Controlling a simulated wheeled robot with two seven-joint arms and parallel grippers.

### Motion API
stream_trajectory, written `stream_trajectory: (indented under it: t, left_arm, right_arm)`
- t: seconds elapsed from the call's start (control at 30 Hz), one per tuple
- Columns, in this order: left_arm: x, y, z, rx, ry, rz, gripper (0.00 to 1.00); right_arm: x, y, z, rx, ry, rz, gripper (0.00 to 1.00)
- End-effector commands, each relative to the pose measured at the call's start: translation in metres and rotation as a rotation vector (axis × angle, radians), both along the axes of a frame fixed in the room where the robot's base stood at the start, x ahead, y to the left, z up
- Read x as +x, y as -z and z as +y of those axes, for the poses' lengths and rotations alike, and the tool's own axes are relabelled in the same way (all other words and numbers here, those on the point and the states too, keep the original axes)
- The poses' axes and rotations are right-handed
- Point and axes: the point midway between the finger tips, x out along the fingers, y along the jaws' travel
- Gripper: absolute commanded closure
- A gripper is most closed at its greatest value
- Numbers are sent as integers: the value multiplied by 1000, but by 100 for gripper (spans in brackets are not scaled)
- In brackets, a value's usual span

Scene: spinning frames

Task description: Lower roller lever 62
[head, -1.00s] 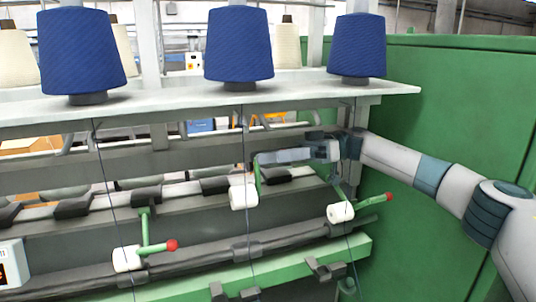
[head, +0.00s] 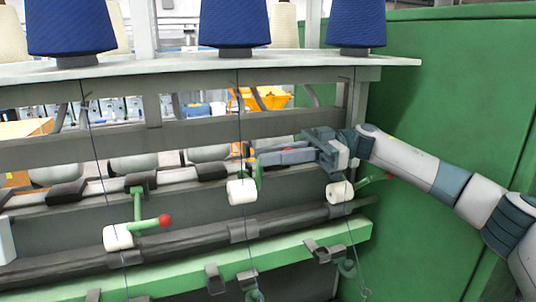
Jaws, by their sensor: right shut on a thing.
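Three green levers with white rollers hang along the machine; no numbers are readable. The middle lever (head: 259,174) has its white roller (head: 241,192) somewhat higher than the line of the other two. My right gripper (head: 288,154) reaches in from the right, shut on this middle lever's handle, and its fingers hide most of it. The left lever (head: 138,207) has a roller (head: 117,237) and a red knob (head: 165,221). The right lever (head: 365,183) has a roller (head: 339,192) below my gripper's body, and a red knob. My left gripper is not in view.
Blue yarn cones (head: 235,22) stand on the white shelf (head: 165,72) above. Thin dark threads (head: 98,165) run down past the rollers. A green rail (head: 195,271) crosses below, and a green panel (head: 455,95) stands at the right.

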Motion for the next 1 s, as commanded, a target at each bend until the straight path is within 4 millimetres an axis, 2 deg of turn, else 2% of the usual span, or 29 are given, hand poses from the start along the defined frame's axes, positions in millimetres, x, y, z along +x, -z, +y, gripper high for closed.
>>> stream_trajectory:
  t: [0.03,0.1,0.47,0.5,0.57,1.0]
  left_arm:
    - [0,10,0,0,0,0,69]
    - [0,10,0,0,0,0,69]
    - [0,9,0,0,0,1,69]
    - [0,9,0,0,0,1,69]
    - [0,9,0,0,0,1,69]
    - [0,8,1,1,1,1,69]
  right_arm:
    - [-6,13,-2,5,-5,-18,100]
    - [-11,20,-3,6,-6,-27,100]
    - [-14,23,-4,4,-4,-27,100]
    - [-14,23,-4,4,-4,-27,81]
    - [-14,23,-4,4,-4,-27,70]
    - [-14,21,-5,7,-1,-27,70]
